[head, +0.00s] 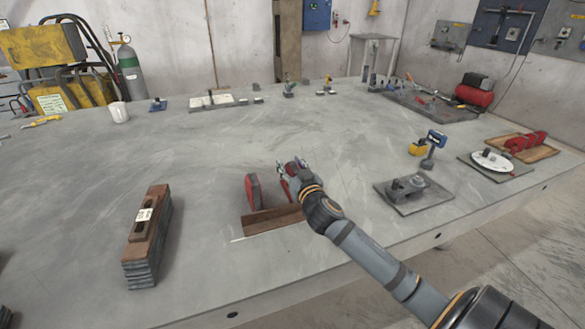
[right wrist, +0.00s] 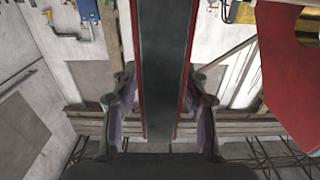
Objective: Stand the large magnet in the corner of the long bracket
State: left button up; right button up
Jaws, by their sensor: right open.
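The long bracket (head: 272,221) is a brown angle lying near the front of the table. A red magnet with a dark edge (head: 253,190) stands at its left part; its red face fills the right of the right wrist view (right wrist: 292,60). A second red magnet (head: 284,188) is at my right gripper (head: 291,170), mostly hidden by it in the head view. In the right wrist view its dark, red-edged side (right wrist: 166,70) lies between the open fingers, with a gap on each side. I cannot tell for certain which magnet is larger. My left gripper is out of view.
A stack of dark bars with a brown piece on top (head: 147,235) lies to the left. The table between the stack and bracket is clear.

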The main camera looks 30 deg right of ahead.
jog(key=shift+s+a, duration=0.1)
jog(key=shift+s, duration=0.35)
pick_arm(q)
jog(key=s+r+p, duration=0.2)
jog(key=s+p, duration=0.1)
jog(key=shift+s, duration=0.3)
pick_arm(e)
jog(key=v, duration=1.1)
